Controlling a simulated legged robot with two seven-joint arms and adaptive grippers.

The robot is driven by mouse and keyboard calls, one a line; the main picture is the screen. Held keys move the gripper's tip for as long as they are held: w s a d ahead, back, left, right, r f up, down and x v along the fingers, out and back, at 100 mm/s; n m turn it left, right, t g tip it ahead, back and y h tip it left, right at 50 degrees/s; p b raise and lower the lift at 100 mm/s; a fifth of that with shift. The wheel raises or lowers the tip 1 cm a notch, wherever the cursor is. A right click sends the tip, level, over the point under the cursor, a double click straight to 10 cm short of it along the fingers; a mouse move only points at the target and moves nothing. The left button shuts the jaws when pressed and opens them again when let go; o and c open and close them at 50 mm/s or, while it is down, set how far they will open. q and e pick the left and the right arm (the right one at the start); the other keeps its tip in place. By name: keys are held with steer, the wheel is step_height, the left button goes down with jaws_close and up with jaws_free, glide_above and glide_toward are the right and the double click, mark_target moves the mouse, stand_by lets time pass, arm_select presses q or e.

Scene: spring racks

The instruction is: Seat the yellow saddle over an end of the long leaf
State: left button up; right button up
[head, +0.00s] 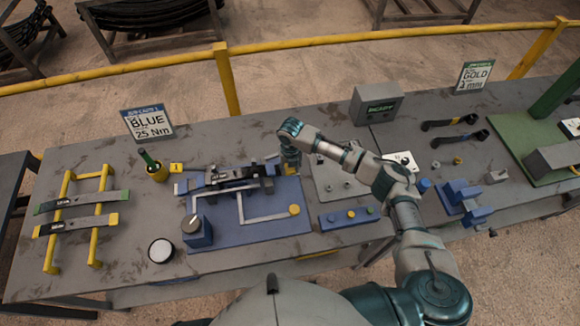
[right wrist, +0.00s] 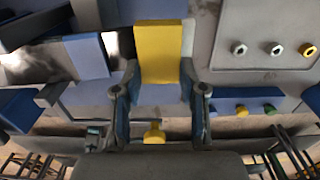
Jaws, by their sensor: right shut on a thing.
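The yellow saddle (right wrist: 158,52) is between the two fingers of my right gripper (right wrist: 160,90) in the right wrist view, and the gripper is shut on it. In the head view my right gripper (head: 290,162) is just right of the dark leaf stack (head: 232,177), over the right part of the blue fixture plate (head: 270,226). Which leaf in the stack is the long one is hard to tell. Part of a dark leaf (right wrist: 40,22) shows at the upper left of the right wrist view, apart from the saddle. My left gripper is not in view.
A blue block with a round knob (head: 196,232) stands at the plate's front left. A yellow rack (head: 98,214) with two leaves is at the left. A grey plate (head: 335,180) and a blue button strip (head: 348,218) lie right of the fixture. Bare bench shows at front left.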

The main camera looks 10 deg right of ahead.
mark_target(290, 170)
steer(key=shift+f, duration=0.4)
steer(key=o, duration=1.3)
steer(key=o, duration=0.5)
steer(key=shift+c, duration=0.2)
steer(key=shift+r+p, duration=0.65)
steer(key=shift+r, duration=2.85)
